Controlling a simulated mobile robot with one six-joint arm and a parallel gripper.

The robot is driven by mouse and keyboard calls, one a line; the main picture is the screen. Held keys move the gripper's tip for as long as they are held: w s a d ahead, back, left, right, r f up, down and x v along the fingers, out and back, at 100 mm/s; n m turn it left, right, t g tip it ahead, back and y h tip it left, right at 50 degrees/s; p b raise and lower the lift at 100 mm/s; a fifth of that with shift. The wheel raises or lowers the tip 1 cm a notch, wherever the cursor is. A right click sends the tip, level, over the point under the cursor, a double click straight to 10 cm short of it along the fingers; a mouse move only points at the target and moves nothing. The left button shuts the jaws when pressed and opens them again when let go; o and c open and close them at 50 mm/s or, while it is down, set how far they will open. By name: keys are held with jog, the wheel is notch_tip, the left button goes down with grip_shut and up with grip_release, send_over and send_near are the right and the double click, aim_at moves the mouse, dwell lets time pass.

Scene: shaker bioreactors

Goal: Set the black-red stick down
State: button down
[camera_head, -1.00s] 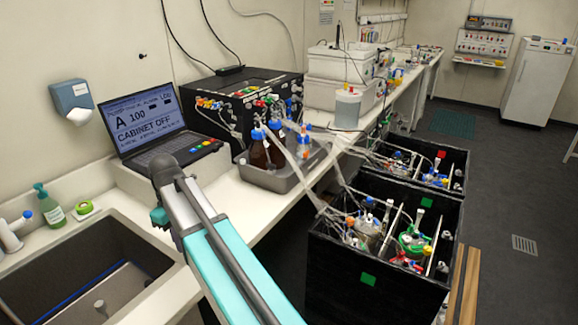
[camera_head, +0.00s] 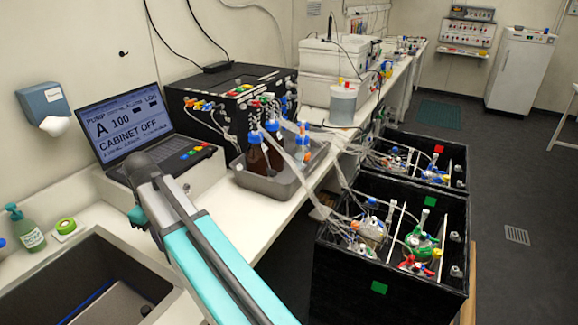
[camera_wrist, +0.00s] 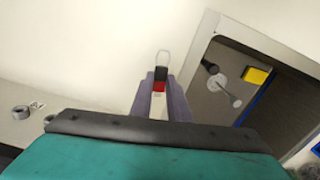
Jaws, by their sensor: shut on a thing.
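The black-red stick (camera_wrist: 160,78) shows in the wrist view as a small black and red piece with a thin pale loop at its top end. My gripper (camera_wrist: 159,86) is shut on it, with a grey-violet finger on each side. A pale part of it shows between the fingers below the red. Behind it in the wrist view is a plain white worktop. In the head view my arm reaches over the front bench (camera_head: 240,222), but the gripper and the stick are hidden there.
The head view shows a laptop (camera_head: 122,118), a grey tray with bottles (camera_head: 262,181) and black bioreactor boxes (camera_head: 340,268) on the right.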

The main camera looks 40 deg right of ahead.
jog(key=shift+w, duration=0.1)
jog(key=shift+d, duration=0.35)
